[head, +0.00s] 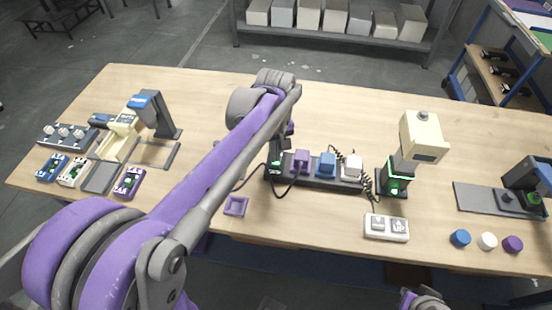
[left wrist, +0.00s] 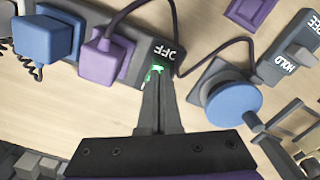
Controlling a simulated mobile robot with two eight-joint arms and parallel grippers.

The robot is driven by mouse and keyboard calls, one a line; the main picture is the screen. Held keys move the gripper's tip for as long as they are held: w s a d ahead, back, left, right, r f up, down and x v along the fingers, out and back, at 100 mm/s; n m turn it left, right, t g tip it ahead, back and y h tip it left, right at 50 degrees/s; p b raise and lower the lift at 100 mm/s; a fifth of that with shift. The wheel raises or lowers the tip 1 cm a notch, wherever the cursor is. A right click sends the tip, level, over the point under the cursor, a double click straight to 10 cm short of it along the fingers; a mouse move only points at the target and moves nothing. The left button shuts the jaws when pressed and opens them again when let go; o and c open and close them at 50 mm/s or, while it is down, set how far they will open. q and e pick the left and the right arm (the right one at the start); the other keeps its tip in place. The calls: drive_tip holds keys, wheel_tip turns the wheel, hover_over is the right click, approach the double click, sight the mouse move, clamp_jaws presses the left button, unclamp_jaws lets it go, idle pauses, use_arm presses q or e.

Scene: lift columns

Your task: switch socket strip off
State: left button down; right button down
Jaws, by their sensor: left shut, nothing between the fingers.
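The dark socket strip (head: 316,181) lies near the middle of the table with a purple plug (head: 301,161), a blue plug (head: 327,164) and a white plug (head: 351,166) in it. In the left wrist view the strip (left wrist: 136,67) shows its end with a white OFF mark (left wrist: 166,52) and a green-lit switch (left wrist: 155,70). My left gripper (left wrist: 157,80) is shut and empty, its tips right at the switch and partly covering it. I cannot tell whether they touch it. My right gripper is not in view.
A beige-headed column (head: 420,137) with a green-lit base stands right of the strip. A white two-button box (head: 386,228) and several knobs lie at the front right. A purple square frame (head: 236,205) lies front-left of the strip. A blue round crank (left wrist: 235,105) is beside my fingers.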

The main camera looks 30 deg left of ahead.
sight(275, 164)
use_arm(q)
drive_tip(key=shift+f+b, duration=0.6)
drive_tip(key=shift+f, duration=0.35)
idle(0.6)
drive_tip(key=shift+r, duration=0.15)
drive_tip(key=shift+r+p, duration=2.3)
drive_tip(key=shift+r, duration=1.15)
drive_tip(key=s+d+f+m+t, duration=0.1)
drive_tip(key=s+d+f+m, duration=0.1)
drive_tip(key=s+m, duration=0.1)
drive_tip(key=s+d+f+m+t, duration=0.2)
drive_tip(key=s+m, duration=0.1)
drive_tip(key=s, duration=0.3)
drive_tip(key=s+d+f+m+t, duration=0.2)
drive_tip(key=s+d+m, duration=0.1)
drive_tip(key=s+m, duration=0.1)
drive_tip(key=shift+s+d+f, duration=0.1)
drive_tip(key=shift+s+f, duration=0.25)
drive_tip(key=shift+s, duration=0.3)
